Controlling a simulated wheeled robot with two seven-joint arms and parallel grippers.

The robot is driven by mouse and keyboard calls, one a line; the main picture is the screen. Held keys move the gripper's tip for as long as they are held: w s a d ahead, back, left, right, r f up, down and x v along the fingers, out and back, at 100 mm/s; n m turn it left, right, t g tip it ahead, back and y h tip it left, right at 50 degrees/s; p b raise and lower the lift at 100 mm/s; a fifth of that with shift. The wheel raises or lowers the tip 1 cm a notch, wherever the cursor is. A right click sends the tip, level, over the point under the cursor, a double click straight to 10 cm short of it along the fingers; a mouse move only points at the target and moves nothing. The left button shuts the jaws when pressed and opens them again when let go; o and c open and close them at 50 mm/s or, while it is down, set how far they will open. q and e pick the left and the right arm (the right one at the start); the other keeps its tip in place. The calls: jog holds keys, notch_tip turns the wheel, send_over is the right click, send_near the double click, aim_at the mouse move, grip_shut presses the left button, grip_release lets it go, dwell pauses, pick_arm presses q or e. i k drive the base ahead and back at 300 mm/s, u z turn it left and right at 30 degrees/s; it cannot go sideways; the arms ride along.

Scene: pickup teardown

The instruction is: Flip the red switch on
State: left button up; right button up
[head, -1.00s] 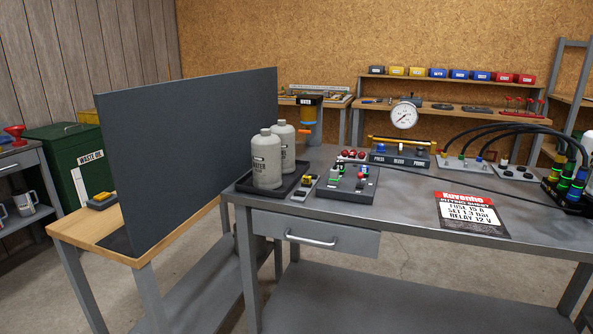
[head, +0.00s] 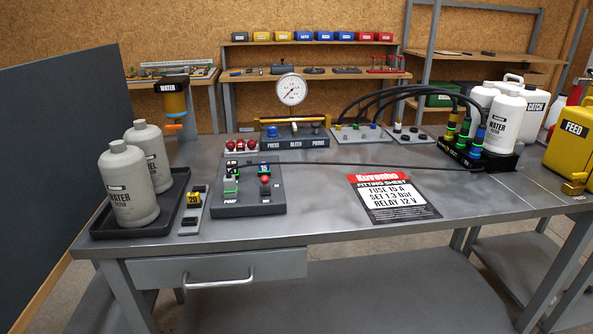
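A dark control panel (head: 232,209) lies on the grey metal bench (head: 330,226), left of the middle. A small switch with a red knob (head: 265,181) stands on the panel's right side, above a dark base. Green and blue parts sit beside and behind it, and a label reading PUMP is on the panel's front left. The switch is too small for me to tell its position clearly. Neither of my grippers is in the head view.
Left of the panel are a small yellow part marked 20 (head: 194,198) and a black tray (head: 164,222) with two grey bottles. A fitting sheet (head: 393,197) lies to the right. A gauge (head: 292,90) stands behind. The bench front between panel and sheet is clear.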

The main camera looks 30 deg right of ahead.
aim_at(264, 179)
jog(key=z, duration=0.35)
jog(key=i, duration=0.35)
jog(key=z, duration=0.1)
jog(key=k, duration=0.5)
jog(key=z, duration=0.25)
